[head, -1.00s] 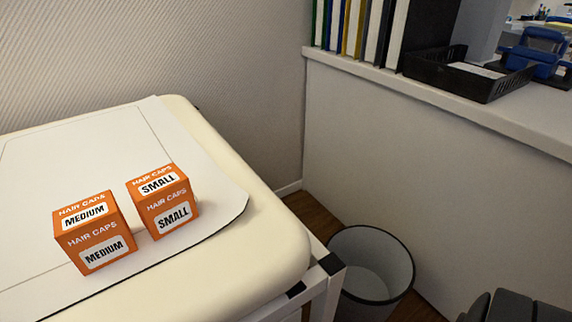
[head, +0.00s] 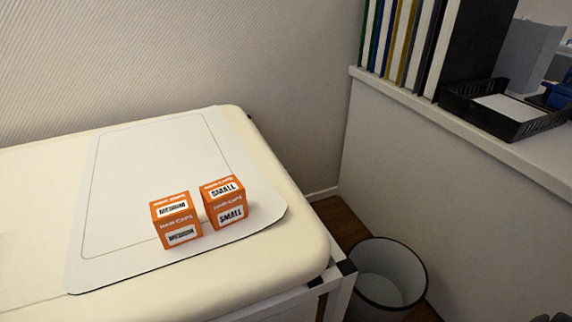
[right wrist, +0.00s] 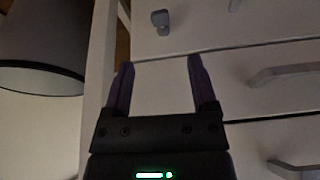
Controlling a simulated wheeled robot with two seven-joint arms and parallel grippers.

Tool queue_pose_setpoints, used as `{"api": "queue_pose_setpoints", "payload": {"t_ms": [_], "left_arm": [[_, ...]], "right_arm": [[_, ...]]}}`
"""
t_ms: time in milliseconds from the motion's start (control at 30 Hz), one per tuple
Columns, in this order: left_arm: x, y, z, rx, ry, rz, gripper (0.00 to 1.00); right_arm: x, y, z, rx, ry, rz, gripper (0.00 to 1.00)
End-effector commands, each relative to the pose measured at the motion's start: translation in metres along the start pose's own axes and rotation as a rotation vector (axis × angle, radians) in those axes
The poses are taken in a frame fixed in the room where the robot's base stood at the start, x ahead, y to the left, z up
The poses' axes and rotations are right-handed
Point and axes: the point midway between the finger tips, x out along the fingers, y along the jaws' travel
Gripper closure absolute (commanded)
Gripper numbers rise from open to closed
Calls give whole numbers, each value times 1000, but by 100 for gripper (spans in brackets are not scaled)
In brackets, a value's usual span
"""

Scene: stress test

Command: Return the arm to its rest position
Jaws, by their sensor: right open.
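My right gripper (right wrist: 160,90) is open and empty in the right wrist view, its two dark fingers apart in front of pale drawer fronts. In the head view neither gripper shows clearly; only a small dark shape is at the bottom right corner. An orange MEDIUM hair caps box (head: 176,221) and an orange SMALL hair caps box (head: 225,203) stand side by side with a narrow gap on a white mat (head: 150,160). The mat lies on a cream padded table (head: 285,262). My left gripper is in neither view.
A waste bin (head: 388,275) stands on the floor right of the table; a bin-like shape (right wrist: 42,78) shows in the right wrist view. A counter (head: 445,180) at the right holds binders (head: 410,45) and a black tray (head: 505,115). Drawer handles (right wrist: 283,75) stick out near my right gripper.

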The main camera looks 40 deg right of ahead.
Motion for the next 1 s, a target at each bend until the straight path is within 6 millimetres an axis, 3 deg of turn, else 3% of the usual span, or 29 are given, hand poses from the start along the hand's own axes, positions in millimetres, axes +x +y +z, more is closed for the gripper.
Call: {"api": "queue_pose_setpoints", "payload": {"t_ms": [67, 167, 267, 300, 367, 500, 633, 700, 900, 1000], "left_arm": [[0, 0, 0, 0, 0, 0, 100], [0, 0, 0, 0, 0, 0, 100], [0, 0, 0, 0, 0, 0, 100], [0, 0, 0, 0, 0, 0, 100], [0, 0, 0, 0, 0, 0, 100], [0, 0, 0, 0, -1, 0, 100], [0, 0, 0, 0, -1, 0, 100], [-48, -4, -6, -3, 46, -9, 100], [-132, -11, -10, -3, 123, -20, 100], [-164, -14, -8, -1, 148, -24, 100]], "right_arm": [[0, 1, 2, -2, -3, 1, 26], [9, 16, 32, -56, -61, 23, 26], [18, 50, 104, -182, -193, 53, 26], [18, 64, 136, -236, -251, 59, 26], [12, 81, 180, -308, -328, 59, 26], [-14, 112, 269, -445, -485, 39, 26], [-52, 132, 341, -548, -616, 2, 26], [-83, 124, 300, -548, -546, -1, 26], [-149, 115, 248, -549, -466, -9, 26], [-175, 112, 230, -550, -439, -13, 26]]}}
